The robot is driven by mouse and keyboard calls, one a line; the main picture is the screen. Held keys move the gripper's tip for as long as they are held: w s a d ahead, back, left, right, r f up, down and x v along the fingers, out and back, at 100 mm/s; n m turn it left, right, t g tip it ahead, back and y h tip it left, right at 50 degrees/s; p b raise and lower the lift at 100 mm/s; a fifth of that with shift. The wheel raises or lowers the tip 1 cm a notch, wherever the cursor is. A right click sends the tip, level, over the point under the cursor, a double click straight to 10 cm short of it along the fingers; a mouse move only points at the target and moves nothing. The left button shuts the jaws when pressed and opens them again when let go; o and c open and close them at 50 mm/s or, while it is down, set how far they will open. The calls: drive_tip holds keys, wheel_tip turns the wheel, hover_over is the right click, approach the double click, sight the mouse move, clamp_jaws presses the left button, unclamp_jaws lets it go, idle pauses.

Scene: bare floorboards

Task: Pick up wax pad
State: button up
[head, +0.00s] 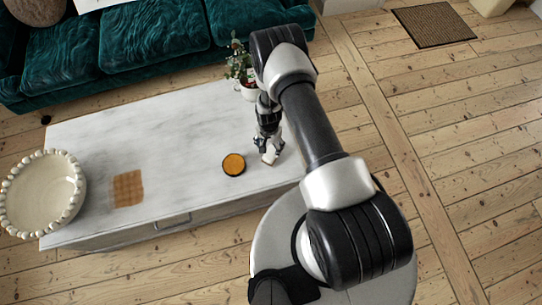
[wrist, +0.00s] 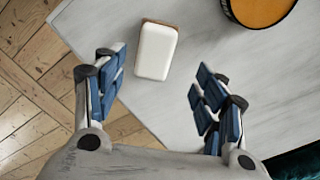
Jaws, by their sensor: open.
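A white rounded block with a brown edge (wrist: 155,51), which may be the wax pad, lies on the grey-white marble tabletop (head: 150,130). In the head view the block (head: 269,158) shows small, just below my gripper (head: 268,148). In the wrist view my gripper (wrist: 158,82) is open and empty, one blue-padded finger on each side. The block lies ahead of the gap between the fingers, nearer the left finger, touching neither. A round orange disc in a dark rim (head: 234,164) lies left of it; it also shows in the wrist view (wrist: 262,8).
A brown checked square (head: 128,188) and a cream beaded bowl (head: 42,192) are on the left of the table. A potted plant (head: 246,80) stands behind my gripper. A green velvet sofa (head: 150,42) is behind the table. The tabletop's middle is clear.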

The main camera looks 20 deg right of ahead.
sight(271, 153)
drive_tip(key=shift+s+d+f+b, duration=0.15)
drive_tip(key=shift+f+b, duration=0.45)
drive_tip(key=shift+f, duration=1.2)
drive_tip(key=shift+d+f+b, duration=0.2)
drive_tip(key=shift+f+b, duration=0.4)
drive_tip(key=shift+f, duration=1.15)
drive_tip(key=shift+r, duration=0.1)
drive_tip(key=shift+c, duration=0.2)
drive_tip(key=c, duration=1.2)
drive_tip(key=shift+c, duration=0.2)
drive_tip(key=shift+r, duration=0.1)
wheel_tip(271, 153, up, 20)
drive_tip(key=p, duration=0.6)
